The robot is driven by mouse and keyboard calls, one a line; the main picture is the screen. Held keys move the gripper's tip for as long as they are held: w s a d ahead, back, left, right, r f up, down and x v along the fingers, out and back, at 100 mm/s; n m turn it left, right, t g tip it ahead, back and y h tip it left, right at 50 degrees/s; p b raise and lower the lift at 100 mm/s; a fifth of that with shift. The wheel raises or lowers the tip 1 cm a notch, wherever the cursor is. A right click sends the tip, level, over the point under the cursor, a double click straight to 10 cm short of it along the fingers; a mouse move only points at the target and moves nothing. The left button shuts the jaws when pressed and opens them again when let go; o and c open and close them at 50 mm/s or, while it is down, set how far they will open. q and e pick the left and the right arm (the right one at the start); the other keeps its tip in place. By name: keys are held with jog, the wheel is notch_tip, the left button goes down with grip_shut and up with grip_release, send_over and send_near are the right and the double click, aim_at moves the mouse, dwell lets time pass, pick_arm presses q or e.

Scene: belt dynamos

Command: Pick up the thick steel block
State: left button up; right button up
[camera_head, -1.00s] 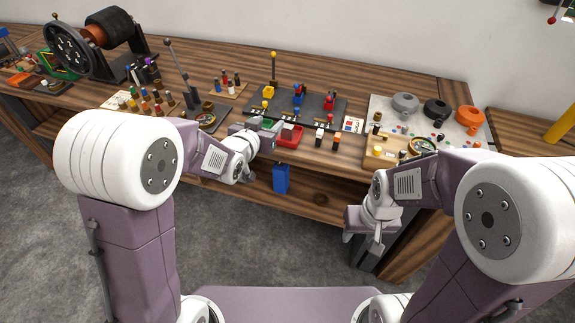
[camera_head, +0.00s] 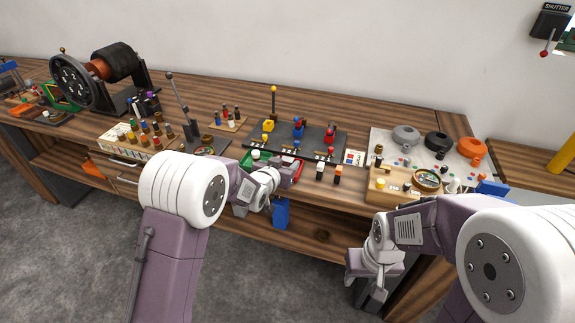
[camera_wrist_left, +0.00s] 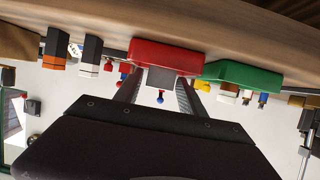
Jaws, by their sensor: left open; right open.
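A plain grey block (camera_wrist_left: 161,79), apparently the thick steel block, shows in the left wrist view in front of the red tray (camera_wrist_left: 165,56), between my left fingers. Whether it lies in the tray I cannot tell. My left gripper (camera_wrist_left: 158,88) is open, its fingers on either side of the block and pointing at the red tray. In the head view my left gripper (camera_head: 287,177) is at the bench's front edge by the red tray, and hides the block. My right gripper (camera_head: 374,276) is open and empty, low in front of the bench.
A green tray (camera_wrist_left: 243,78) sits beside the red one. Small upright blocks (camera_head: 329,173) stand just right of the trays. A dark lever panel (camera_head: 310,137) is behind. A blue container (camera_head: 281,213) hangs below the bench edge. A wooden board with a dial (camera_head: 403,187) is further right.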

pick_arm(q)
jog(key=shift+w+d+f, duration=0.1)
jog(key=shift+w+f, duration=0.1)
jog(key=shift+w, duration=0.1)
jog(key=shift+s+r, duration=0.1)
jog(key=c, duration=0.5)
grip_shut()
